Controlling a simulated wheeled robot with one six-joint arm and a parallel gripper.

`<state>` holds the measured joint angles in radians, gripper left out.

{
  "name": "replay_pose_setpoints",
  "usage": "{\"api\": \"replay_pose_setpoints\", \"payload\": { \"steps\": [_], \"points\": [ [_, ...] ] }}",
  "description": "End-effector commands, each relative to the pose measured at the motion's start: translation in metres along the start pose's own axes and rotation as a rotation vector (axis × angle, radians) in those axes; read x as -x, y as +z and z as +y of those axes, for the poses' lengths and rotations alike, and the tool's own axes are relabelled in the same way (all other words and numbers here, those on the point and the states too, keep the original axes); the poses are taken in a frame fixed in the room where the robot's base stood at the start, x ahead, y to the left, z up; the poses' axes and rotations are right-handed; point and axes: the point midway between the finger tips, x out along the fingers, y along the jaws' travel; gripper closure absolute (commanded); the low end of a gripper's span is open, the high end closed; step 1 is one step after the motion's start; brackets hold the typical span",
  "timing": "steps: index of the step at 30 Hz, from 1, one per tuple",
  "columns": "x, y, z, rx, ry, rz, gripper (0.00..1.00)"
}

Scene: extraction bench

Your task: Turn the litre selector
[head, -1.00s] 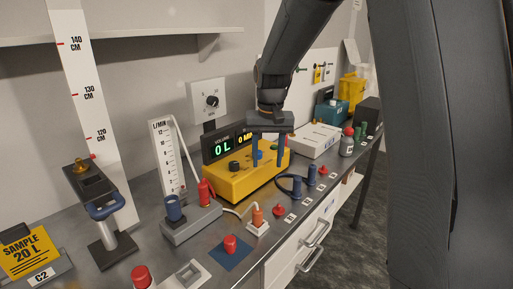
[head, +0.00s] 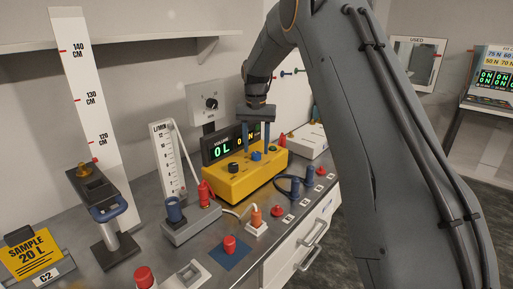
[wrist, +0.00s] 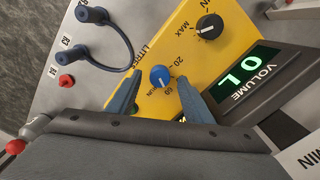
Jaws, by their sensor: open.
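The litre selector is a blue round knob (head: 256,156) with a pale pointer mark on top of the yellow box (head: 240,181). In the wrist view the knob (wrist: 160,76) has the word LITRES and the numbers 20 and 60 around it. My gripper (head: 256,140) is open above the box. In the wrist view its two blue-grey fingers (wrist: 159,82) point towards the knob, one on each side, with gaps between. No contact is visible. The volume display (wrist: 242,76) reads 0 L.
A black knob (wrist: 210,27) marked MAX sits on the same box, and a green button (head: 273,149) is at its right. A flow meter (head: 169,160) stands to the left. Blue plugs with a cable (head: 290,187) lie to the right. A white box (head: 308,141) is behind.

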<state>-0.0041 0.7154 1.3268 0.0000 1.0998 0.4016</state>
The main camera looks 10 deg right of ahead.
Motion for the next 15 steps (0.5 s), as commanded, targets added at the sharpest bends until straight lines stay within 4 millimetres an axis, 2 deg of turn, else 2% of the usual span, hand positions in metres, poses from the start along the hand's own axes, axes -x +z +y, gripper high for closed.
{"api": "replay_pose_setpoints", "payload": {
  "steps": [6,14,15],
  "points": [
    [-0.017,0.000,0.000,0.000,0.000,0.000,0.54],
    [-0.019,0.000,0.000,0.001,0.000,0.000,0.54],
    [-0.019,0.000,0.000,0.001,0.000,0.000,0.57]
  ]
}}
